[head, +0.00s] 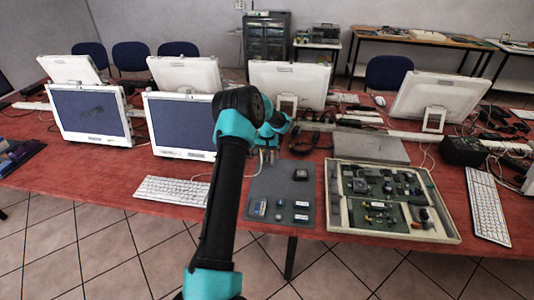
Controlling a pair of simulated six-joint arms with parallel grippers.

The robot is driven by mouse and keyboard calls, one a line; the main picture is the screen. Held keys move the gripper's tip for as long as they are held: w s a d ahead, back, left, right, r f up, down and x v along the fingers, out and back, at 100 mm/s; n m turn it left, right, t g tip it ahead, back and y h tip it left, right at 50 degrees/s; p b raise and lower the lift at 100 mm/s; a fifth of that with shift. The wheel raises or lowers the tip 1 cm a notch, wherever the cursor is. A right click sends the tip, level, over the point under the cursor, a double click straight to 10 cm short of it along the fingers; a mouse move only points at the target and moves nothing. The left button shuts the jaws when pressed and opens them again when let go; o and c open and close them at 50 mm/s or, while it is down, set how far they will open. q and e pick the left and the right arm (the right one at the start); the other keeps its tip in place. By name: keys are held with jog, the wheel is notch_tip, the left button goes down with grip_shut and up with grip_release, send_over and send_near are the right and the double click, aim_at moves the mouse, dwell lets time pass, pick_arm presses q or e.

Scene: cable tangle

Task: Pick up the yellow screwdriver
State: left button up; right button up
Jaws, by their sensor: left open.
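A small yellow item (377,205) lies in the open shallow case (448,236) at the right; it is too small to tell for certain that it is the yellow screwdriver. My left gripper (268,157) is open over the back edge of the grey mat (268,178), left of the case and apart from the yellow item. It is partly hidden by my own arm, and I see nothing held in it. My right gripper is not in view.
Several small parts lie on the grey mat, and more fill the case. A closed grey laptop (370,147) lies behind the case. White keyboards (172,190) (488,205) flank the work area. Monitors (180,125) and cables (310,140) crowd the back of the red table.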

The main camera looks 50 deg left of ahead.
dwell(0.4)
pick_arm(q)
jog(key=c, duration=1)
